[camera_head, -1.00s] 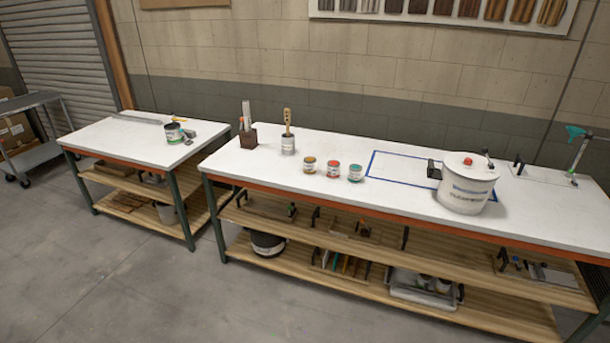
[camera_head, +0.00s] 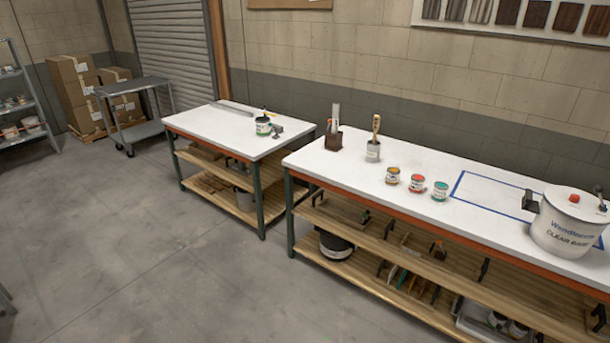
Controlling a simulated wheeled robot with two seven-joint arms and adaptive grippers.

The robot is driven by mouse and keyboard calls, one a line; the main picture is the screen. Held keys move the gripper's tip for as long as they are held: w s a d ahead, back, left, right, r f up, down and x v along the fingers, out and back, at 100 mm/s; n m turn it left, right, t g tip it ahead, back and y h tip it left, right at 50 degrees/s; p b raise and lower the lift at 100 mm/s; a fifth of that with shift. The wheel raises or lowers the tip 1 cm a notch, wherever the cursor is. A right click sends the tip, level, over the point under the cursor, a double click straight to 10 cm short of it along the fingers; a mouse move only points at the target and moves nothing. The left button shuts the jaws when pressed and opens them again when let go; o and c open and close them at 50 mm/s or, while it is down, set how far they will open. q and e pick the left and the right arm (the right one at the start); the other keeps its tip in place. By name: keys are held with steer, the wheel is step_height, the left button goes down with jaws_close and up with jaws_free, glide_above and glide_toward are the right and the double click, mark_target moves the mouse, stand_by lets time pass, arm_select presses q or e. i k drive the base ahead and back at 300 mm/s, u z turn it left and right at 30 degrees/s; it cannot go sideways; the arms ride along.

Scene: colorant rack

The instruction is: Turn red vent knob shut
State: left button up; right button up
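A white pressure-pot-like tub (camera_head: 565,224) with dark lettering stands at the right end of the long white workbench. A small red knob (camera_head: 574,198) sits on top of its lid. A black block-like fitting (camera_head: 530,201) is on the tub's left side, and a dark lever-like part (camera_head: 600,198) is at the right edge of the lid. Neither of my grippers shows in the head view.
The long bench (camera_head: 340,172) also holds three small cans, a brush in a can (camera_head: 373,150) and a dark holder (camera_head: 333,139). A smaller bench (camera_head: 215,125) stands left. Cart (camera_head: 137,132), cartons (camera_head: 75,90) and shelving (camera_head: 25,110) are farther left. Open floor lies in front.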

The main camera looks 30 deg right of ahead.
mark_target(574, 197)
steer(key=u, duration=0.5)
steer(key=i, duration=1.7)
steer(key=z, duration=2.65)
